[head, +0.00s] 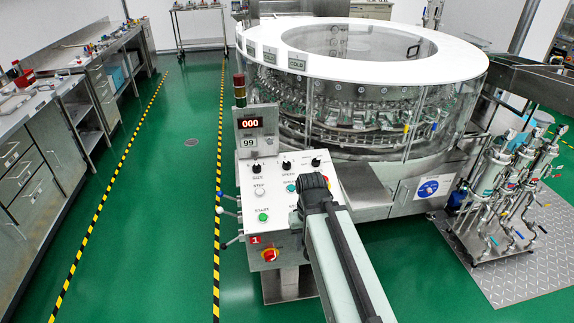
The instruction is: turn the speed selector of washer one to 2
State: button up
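Washer one's sloped white control panel (272,197) stands in the centre, with a red plate marked 1 (255,240) on its front. The speed selector (286,166) is a small black knob in the middle of the top row, above a label that seems to read SPEED. Its pointer direction and scale are too small to read. My arm reaches up from the bottom right, and its dark end joint covers the panel's right part, below and right of the selector. My gripper's fingers cannot be made out there. The selector is visible and nothing visibly touches it.
A size knob (256,168) and another black knob (316,161) flank the selector. The round washer (360,60) stands behind. Green floor is clear at left.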

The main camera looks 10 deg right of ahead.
aim_at(286, 165)
jog(key=k, duration=1.25)
jog(key=u, duration=0.4)
jog(key=i, duration=0.45)
jog(key=u, duration=0.8)
jog(key=i, duration=1)
jog(key=u, duration=0.55)
jog(key=i, duration=1.1)
jog(key=z, duration=0.85)
jog(key=i, duration=0.95)
jog(key=z, duration=0.8)
jog(key=k, duration=0.9)
jog(key=z, duration=0.15)
jog(key=i, duration=0.85)
